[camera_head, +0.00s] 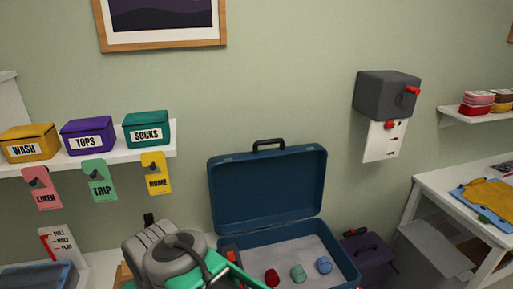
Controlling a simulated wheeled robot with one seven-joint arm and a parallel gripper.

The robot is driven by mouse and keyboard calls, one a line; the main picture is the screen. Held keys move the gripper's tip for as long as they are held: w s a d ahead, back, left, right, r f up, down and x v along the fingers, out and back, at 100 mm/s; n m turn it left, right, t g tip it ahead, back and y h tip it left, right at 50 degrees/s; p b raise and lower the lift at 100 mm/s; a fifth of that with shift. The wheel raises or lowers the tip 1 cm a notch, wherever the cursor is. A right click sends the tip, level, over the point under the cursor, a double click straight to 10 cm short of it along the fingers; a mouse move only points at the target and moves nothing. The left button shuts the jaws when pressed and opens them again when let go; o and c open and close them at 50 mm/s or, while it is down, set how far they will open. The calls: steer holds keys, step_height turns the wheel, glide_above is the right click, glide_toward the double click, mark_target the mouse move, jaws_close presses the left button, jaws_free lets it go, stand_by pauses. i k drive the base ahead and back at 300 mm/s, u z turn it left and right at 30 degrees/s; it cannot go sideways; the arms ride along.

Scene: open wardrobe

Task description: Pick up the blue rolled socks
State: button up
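The blue rolled socks (324,265) lie on the pale floor of an open blue suitcase (267,192), at the right of a row of three rolls. A green roll (298,273) lies just left of them, and a red roll (272,278) lies further left. The blue roll looks apart from the green one, and nothing covers it. Grey and green parts, which look like my arm, show at the bottom left in front of the suitcase's left side. I cannot make out my gripper's fingers.
A shelf (90,160) at left holds yellow, purple and green boxes, with hanging tags below. The raised suitcase lid stands behind the rolls. A dark purple case (362,255) stands right of the suitcase. A white table (455,190) is at far right. A grey wall box (386,95) hangs above.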

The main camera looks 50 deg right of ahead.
mark_target(325, 266)
steer(key=z, duration=2.4)
steer(key=k, duration=0.75)
steer(key=u, duration=0.3)
